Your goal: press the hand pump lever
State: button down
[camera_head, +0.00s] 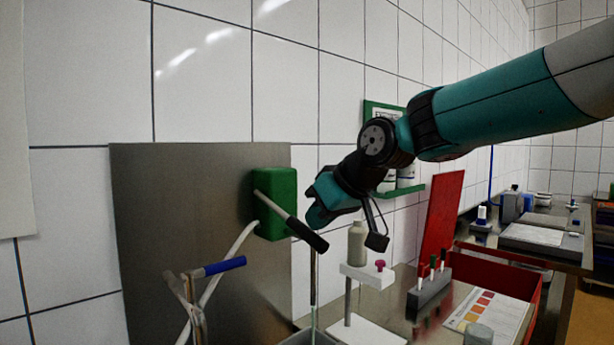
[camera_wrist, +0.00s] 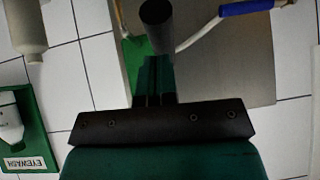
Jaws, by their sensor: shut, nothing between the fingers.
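The hand pump is a green box (camera_head: 278,190) on a metal wall plate (camera_head: 150,230). Its lever (camera_head: 280,208) slants down to the right and ends in a black grip (camera_head: 308,235). In the wrist view the grip (camera_wrist: 157,22) shows nearly end-on, just beyond the fingertips. My gripper (camera_head: 317,216) is shut and empty, just above the grip in the head view; I cannot tell whether they touch. The shut fingers also show in the wrist view (camera_wrist: 153,72), partly covering the green box (camera_wrist: 133,55).
A blue-handled fitting (camera_head: 222,267) stands lower left, beside a white hose (camera_head: 232,250). A bottle (camera_head: 357,242) sits on a small white stand (camera_head: 368,275) to the right. A green wall shelf (camera_head: 405,192) is behind my wrist. A red tray (camera_head: 500,268) lies farther right.

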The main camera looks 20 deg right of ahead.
jog(key=shift+w+f+b, duration=0.1)
jog(key=shift+f+b, duration=0.45)
jog(key=shift+f, duration=0.3)
jog(key=shift+a+f, duration=0.1)
jog(key=shift+f, duration=0.1)
jog(key=w+r+p+v, duration=0.1)
jog(key=p+v, duration=0.1)
jog(key=v, duration=1.2)
jog(key=shift+w+r, duration=0.1)
